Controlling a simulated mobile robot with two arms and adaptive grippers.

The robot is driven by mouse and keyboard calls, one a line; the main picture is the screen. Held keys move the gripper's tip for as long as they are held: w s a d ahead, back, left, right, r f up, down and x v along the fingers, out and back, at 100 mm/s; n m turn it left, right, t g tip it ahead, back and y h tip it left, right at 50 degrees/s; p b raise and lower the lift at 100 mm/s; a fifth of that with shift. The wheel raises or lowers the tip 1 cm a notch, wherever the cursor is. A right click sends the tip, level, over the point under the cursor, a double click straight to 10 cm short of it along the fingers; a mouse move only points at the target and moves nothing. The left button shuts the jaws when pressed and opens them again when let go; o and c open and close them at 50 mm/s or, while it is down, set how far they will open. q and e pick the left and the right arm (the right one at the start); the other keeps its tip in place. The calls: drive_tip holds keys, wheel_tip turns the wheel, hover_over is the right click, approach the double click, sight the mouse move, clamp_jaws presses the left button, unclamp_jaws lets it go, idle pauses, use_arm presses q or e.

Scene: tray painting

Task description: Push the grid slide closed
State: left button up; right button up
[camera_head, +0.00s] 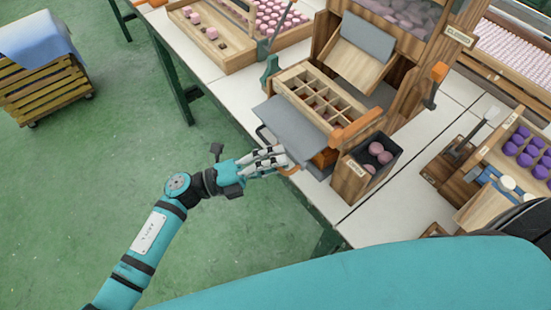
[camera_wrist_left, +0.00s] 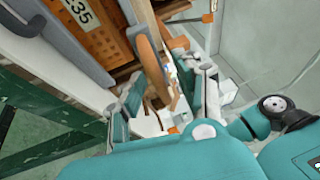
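The wooden grid (camera_head: 300,82) with several square cells sits in the wooden machine on the bench. A flat grey slide plate (camera_head: 290,128) sticks out from the grid's front, past the bench edge. My left gripper (camera_head: 280,160) is at the plate's near front corner, beside a small orange-brown part (camera_head: 290,170). In the left wrist view my left gripper (camera_wrist_left: 168,105) has its fingers apart, with a curved wooden handle (camera_wrist_left: 150,65) reaching between them. Contact with the handle is unclear. My right gripper is not in view.
A dark-lined wooden box (camera_head: 352,178) with pink pieces stands right of the slide. An orange handle (camera_head: 357,128) lies across the machine's near side. Wooden trays with pink (camera_head: 225,48) and purple (camera_head: 500,160) pieces are on the bench.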

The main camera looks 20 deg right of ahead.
sight(305, 144)
use_arm(q)
drive_tip(key=shift+c, duration=0.2)
clamp_jaws()
drive_tip(key=shift+f, duration=0.1)
drive_tip(key=w+d+b, duration=0.1)
drive_tip(key=d, duration=0.1)
drive_tip(key=w+d+b, duration=0.1)
drive_tip(key=d, duration=0.2)
drive_tip(key=w+d+b, duration=0.1)
drive_tip(key=d+b, duration=0.1)
drive_tip(key=d, duration=0.1)
drive_tip(key=shift+f, duration=0.15)
drive_tip(key=shift+w+d, duration=0.1)
drive_tip(key=shift+d, duration=0.15)
